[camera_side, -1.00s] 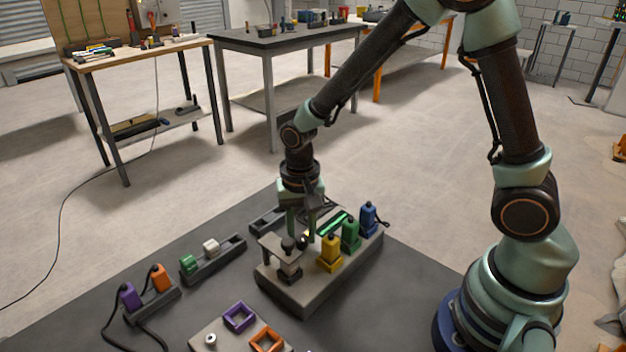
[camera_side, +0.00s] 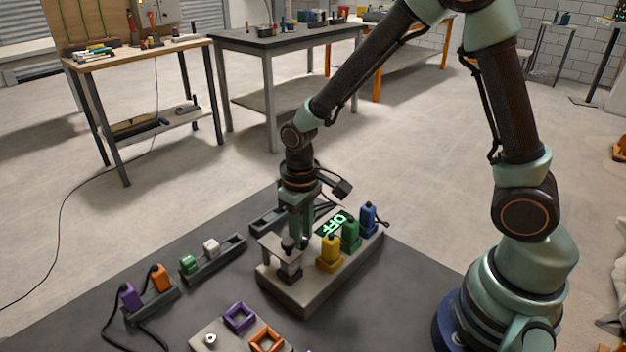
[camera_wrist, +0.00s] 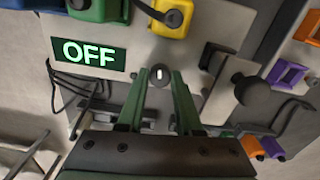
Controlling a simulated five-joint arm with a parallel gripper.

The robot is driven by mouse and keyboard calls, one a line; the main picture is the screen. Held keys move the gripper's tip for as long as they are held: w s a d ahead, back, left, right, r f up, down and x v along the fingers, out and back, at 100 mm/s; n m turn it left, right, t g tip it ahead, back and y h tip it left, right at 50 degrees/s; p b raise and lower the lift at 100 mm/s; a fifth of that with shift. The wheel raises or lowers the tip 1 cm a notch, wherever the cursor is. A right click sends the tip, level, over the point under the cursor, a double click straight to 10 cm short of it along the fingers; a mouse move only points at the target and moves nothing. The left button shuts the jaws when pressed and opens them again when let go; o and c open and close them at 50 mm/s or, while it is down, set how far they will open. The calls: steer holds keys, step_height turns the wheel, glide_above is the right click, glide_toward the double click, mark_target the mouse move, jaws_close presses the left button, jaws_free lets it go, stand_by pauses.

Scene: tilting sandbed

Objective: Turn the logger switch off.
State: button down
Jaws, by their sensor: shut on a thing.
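The logger switch (camera_wrist: 159,74) is a small round grey knob with a white mark, seen in the wrist view between my fingertips. My gripper (camera_wrist: 160,80) is shut on it from above. In the side view my gripper (camera_side: 298,243) points straight down at the grey block (camera_side: 318,291), and the knob is hidden there. The logger display (camera_wrist: 88,54) is dark with green letters reading OFF. The same display shows in the side view (camera_side: 333,223), also reading OFF.
Yellow (camera_side: 329,253), green (camera_side: 350,236) and blue (camera_side: 368,217) plugs stand on the block, right of my gripper. A rack with orange and purple plugs (camera_side: 151,291) lies further left.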

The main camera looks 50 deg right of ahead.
mark_target(302, 237)
steer(key=shift+n, duration=1.6)
steer(key=c, duration=0.6)
jaws_free()
steer(key=shift+r, duration=0.1)
step_height(302, 237, up, 12)
